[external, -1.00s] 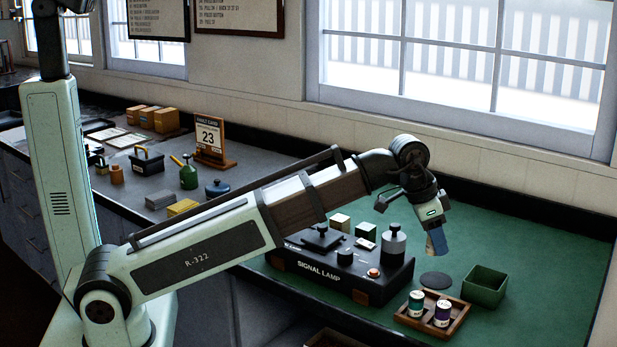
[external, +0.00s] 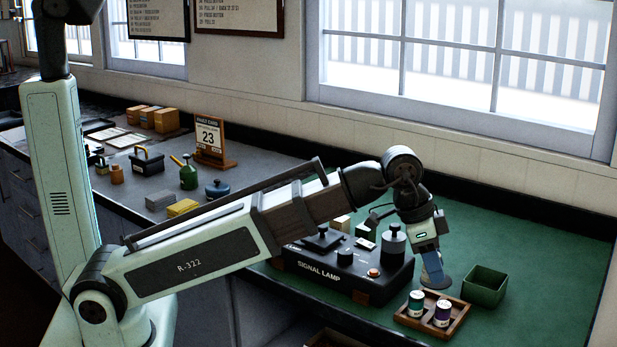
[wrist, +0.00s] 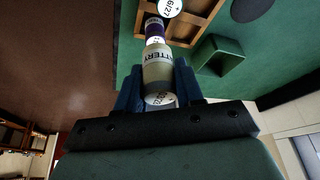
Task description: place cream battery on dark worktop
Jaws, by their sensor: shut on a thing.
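My gripper (external: 432,268) points down over the green worktop, behind the small wooden tray and in front of the dark disc. In the wrist view my gripper (wrist: 158,88) has its blue fingers shut on the cream battery (wrist: 158,68), whose label reads "BATTERY". The cream battery cannot be made out in the external view, where the fingers hide it. A dark grey worktop (external: 120,160) runs along the left, with boxes, a calendar and small pots on it.
The wooden tray (external: 456,322) holds a teal battery (external: 416,303) and a purple battery (external: 443,313). A green open box (external: 484,287) stands right of my gripper. The black signal lamp unit (external: 345,270) stands to its left. A dark disc (external: 436,282) lies under the fingers.

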